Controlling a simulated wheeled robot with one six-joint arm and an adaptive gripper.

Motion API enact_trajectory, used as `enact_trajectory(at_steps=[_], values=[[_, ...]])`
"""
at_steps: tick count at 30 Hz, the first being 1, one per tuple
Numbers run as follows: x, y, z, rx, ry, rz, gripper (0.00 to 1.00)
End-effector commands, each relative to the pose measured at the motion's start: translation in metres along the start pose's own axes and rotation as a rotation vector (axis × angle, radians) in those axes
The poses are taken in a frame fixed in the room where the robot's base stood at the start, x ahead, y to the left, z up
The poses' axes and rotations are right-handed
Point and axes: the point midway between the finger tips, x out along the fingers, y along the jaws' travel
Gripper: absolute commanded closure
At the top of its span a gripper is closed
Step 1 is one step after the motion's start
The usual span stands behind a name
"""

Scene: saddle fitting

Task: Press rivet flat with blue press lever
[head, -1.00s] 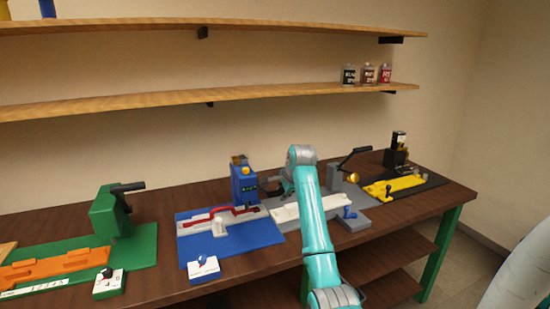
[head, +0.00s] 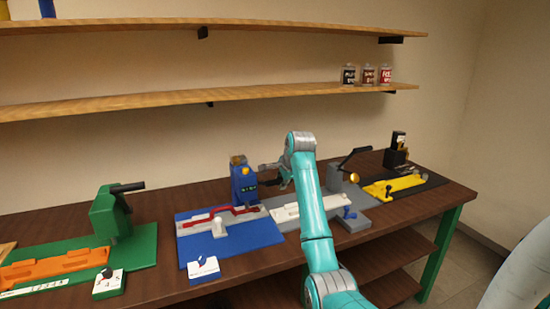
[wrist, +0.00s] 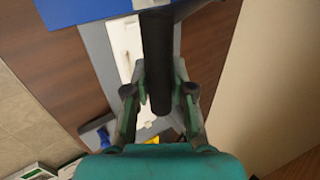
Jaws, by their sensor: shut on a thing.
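The blue press (head: 243,184) stands at the back of the blue station, in the middle of the bench in the head view. Its black lever (wrist: 155,50) runs down the middle of the wrist view, between my fingers. My gripper (wrist: 159,90) is shut on this lever near its free end. In the head view my gripper (head: 272,176) is small and partly hidden by my teal arm, just right of the blue press. A red strap-like piece (head: 214,218) lies in the grey fixture before the press. I cannot make out the rivet.
A grey station with a white fixture (head: 307,214) is right of the blue one, with its own dark lever (head: 354,155). A yellow station (head: 390,188) is farther right, a green press (head: 108,217) left. A shelf (head: 250,94) hangs above the bench.

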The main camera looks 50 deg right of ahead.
Motion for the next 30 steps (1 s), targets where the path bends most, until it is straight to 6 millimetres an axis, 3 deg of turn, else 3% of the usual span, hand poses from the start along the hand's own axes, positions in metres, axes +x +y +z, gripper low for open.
enact_trajectory(at_steps=[30], values=[[-0.017, -0.037, 0.004, -0.002, -0.004, -0.002, 0.96]])
